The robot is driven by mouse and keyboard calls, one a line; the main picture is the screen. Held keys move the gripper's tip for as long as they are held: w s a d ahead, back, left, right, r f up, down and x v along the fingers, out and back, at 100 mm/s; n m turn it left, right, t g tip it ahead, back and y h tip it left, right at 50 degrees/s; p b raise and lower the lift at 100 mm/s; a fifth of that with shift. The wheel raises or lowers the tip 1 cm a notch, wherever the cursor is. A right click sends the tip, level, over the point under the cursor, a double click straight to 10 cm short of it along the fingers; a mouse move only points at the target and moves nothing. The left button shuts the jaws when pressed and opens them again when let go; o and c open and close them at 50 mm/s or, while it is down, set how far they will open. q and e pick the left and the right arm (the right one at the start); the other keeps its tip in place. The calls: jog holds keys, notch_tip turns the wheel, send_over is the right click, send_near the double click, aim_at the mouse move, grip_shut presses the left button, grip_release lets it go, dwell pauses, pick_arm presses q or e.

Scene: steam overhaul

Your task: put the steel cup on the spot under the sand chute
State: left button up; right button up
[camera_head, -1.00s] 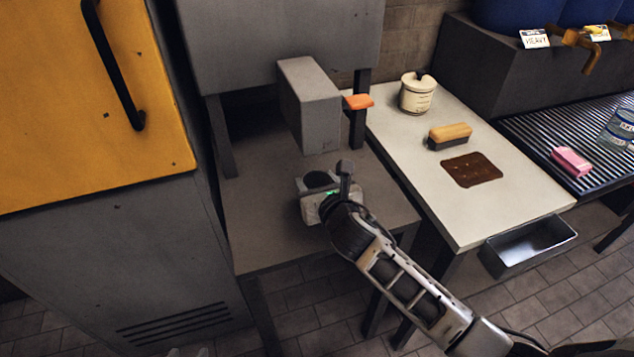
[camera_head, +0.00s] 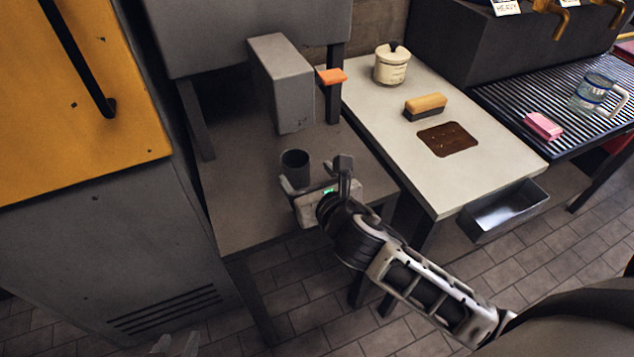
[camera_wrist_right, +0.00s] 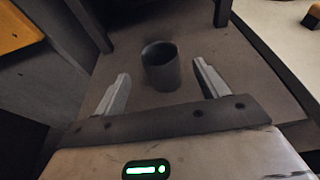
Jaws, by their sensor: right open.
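The steel cup (camera_head: 295,171) stands upright on the low grey shelf (camera_head: 235,215) in front of the grey chute box (camera_head: 283,84). In the right wrist view the cup (camera_wrist_right: 161,66) is just beyond and between the fingertips, with clear gaps on both sides. My right gripper (camera_head: 316,172) is open and empty, close to the cup on its near side. An orange tab (camera_head: 331,76) sticks out from the chute box's right side. A marked spot on the shelf cannot be made out.
To the right is a pale table with a lidded pot (camera_head: 391,66), a brush (camera_head: 425,106) and a brown patch (camera_head: 447,139). A metal tray (camera_head: 505,210) hangs at its front. The shelf's left part is clear.

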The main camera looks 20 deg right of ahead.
jog(key=s+f+m+g, duration=0.1)
jog(key=s+f+m, duration=0.2)
jog(key=m, duration=0.8)
jog(key=s+a+f+m+g+y, duration=0.1)
jog(key=s+f+m, duration=0.3)
jog(key=s+m, duration=0.4)
jog(key=s+f+m+g+y, duration=0.1)
jog(key=s+m, duration=0.5)
jog(key=m, duration=0.8)
notch_tip(320, 180, down, 3)
jog(key=shift+s+a+r+m+g, duration=0.15)
jog(key=shift+s+a+m+g, duration=0.1)
jog(key=shift+m+g, duration=0.25)
